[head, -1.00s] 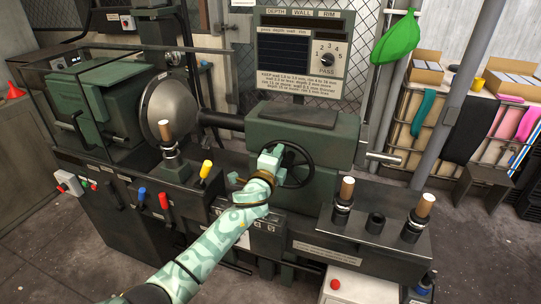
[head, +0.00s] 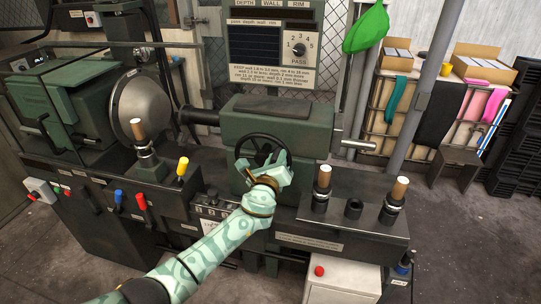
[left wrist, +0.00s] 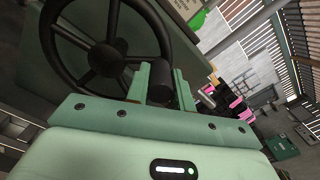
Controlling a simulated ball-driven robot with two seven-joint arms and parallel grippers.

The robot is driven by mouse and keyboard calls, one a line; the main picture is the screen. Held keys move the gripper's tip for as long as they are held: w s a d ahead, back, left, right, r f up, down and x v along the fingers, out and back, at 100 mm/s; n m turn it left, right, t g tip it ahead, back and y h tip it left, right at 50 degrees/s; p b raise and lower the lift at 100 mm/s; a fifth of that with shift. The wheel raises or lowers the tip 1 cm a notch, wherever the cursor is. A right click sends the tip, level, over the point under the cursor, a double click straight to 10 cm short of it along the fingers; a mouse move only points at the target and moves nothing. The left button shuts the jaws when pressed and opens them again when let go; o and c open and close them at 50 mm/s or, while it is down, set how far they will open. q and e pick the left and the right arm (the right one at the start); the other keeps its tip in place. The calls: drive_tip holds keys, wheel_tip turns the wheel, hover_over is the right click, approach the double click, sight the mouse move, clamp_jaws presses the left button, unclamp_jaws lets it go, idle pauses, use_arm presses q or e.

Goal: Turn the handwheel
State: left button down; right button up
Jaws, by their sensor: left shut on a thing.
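The black handwheel (head: 244,140) is on the front of the green tailstock of the lathe-like machine. My left gripper (head: 278,166) is at the wheel's lower right side and covers part of its rim. In the left wrist view the handwheel (left wrist: 104,58) fills the upper left, with its spokes and hub showing. The two green fingers of my left gripper (left wrist: 170,86) are shut on the wheel's dark, round handle (left wrist: 184,92), which stands between them. My right gripper is not in view.
Two wooden-topped tools (head: 322,183) stand on the ledge right of the wheel. Red, blue and yellow levers (head: 182,168) are to its left. A round grey metal bowl form (head: 140,108) faces the tailstock. A display panel (head: 273,45) stands above.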

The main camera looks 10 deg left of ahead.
use_arm(q)
wheel_tip(320, 180, down, 7)
drive_tip(key=d+m+b, duration=0.1)
drive_tip(key=m, duration=0.9)
drive_tip(key=shift+d+r, duration=0.2)
drive_tip(key=shift+d, duration=0.2)
drive_tip(key=shift+s+f+m, duration=0.1)
drive_tip(key=shift+m, duration=0.2)
drive_tip(key=c, duration=1.2)
unclamp_jaws()
